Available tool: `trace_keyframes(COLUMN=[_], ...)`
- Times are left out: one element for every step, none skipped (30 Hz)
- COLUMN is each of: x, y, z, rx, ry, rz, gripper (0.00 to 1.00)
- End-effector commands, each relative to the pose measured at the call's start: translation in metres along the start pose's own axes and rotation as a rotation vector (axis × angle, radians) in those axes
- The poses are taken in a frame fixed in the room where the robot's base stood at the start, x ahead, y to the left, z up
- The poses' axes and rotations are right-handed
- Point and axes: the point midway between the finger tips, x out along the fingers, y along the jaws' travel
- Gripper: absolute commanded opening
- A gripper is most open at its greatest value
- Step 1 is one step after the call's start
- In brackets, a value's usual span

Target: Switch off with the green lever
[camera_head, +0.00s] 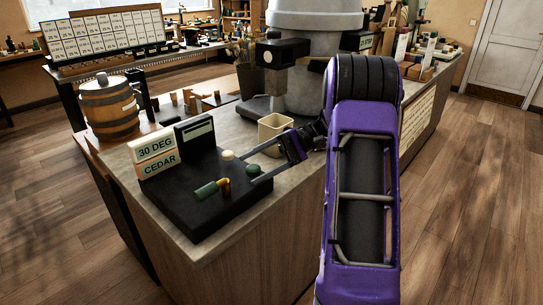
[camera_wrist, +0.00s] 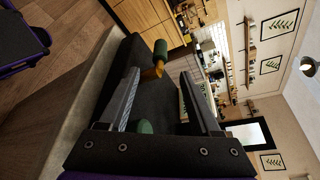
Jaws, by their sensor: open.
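The green lever (camera_head: 206,190) lies on the front part of a black control box (camera_head: 180,212), its green grip pointing left, beside an upright brass-coloured piece (camera_head: 226,188). My gripper (camera_head: 246,170) reaches over the box from the right, open and apart from the lever. In the wrist view the green lever (camera_wrist: 161,48) and the brass piece (camera_wrist: 153,71) show just beyond and between the open fingertips (camera_wrist: 158,74). A round green knob (camera_head: 253,169) is near the fingers; it shows low between them in the wrist view (camera_wrist: 144,127). A pale round knob (camera_head: 228,155) sits behind.
A sign (camera_head: 158,154) reading "30 DEG CEDAR" and a dark display (camera_head: 195,132) stand at the box's back. A cream container (camera_head: 273,127) and a grey machine (camera_head: 312,60) stand behind my gripper. A wooden barrel (camera_head: 110,108) is at the left. The counter's front edge (camera_head: 200,252) is close.

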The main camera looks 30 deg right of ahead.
Motion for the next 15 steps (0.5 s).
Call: trace_keyframes(x=[-0.011,-0.016,-0.022,-0.026,-0.030,-0.034,-0.037,-0.039,-0.041,-0.042,-0.043,-0.043,-0.044,-0.044,-0.044], y=[0.000,0.000,0.000,0.000,0.000,0.000,0.000,0.000,0.000,0.000,0.000,0.000,0.000,0.000,0.000], z=[0.000,0.000,0.000,0.000,0.000,0.000,0.000,0.000,0.000,0.000,0.000,0.000,0.000,0.000,0.000], rx=[0.001,0.001,0.001,0.001,0.001,0.000,0.000,0.000,0.000,0.000,0.001,0.001,0.001,0.001,0.001], ry=[0.002,0.002,0.002,0.001,0.000,0.001,0.001,0.001,0.001,0.000,-0.001,-0.001,-0.001,-0.001,-0.001], rz=[0.000,0.000,0.001,0.000,0.000,0.000,0.000,0.000,0.001,0.001,0.001,0.001,0.000,0.000,0.001], gripper=[0.64,0.64,0.64,0.64,0.64,0.64,0.64,0.64,0.64,0.64,0.64,0.64,0.64,0.64,0.64])
